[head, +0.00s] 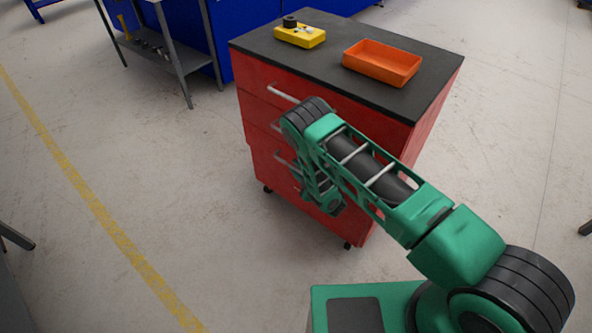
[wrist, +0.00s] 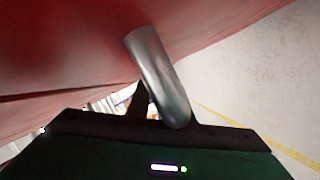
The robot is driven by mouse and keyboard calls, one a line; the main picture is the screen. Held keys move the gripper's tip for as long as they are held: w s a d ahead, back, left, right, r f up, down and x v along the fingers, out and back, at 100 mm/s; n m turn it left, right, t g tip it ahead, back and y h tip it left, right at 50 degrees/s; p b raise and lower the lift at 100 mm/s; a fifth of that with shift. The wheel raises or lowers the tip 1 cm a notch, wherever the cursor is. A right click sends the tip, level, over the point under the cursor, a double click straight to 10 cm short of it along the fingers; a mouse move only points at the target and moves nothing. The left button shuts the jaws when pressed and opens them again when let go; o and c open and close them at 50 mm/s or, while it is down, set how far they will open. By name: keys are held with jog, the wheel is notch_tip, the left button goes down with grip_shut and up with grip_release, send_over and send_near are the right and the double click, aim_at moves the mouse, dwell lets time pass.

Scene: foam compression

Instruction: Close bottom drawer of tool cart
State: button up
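The red tool cart (head: 256,92) stands in the middle of the head view, with a black top and drawers with metal bar handles on its front. My arm crosses in front of the lower drawers and hides much of the bottom one, so how far it stands out cannot be told. My gripper is low at the cart's front in the head view, its fingertips hidden. In the wrist view, a metal handle (wrist: 160,78) runs from the red front down to my gripper (wrist: 148,108). One dark finger shows beside the handle; whether the fingers grip it is unclear.
An orange tray (head: 382,63) and a yellow box (head: 300,36) with a dark knob lie on the cart top. A grey table (head: 166,45) with a lower shelf stands behind left. The floor left of the cart is clear, with a yellow line (head: 100,212).

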jog(key=shift+o, duration=0.5)
jog(key=shift+r, duration=0.1)
jog(key=v, duration=1)
jog(key=shift+s+d, duration=0.15)
jog(key=shift+s, duration=0.2)
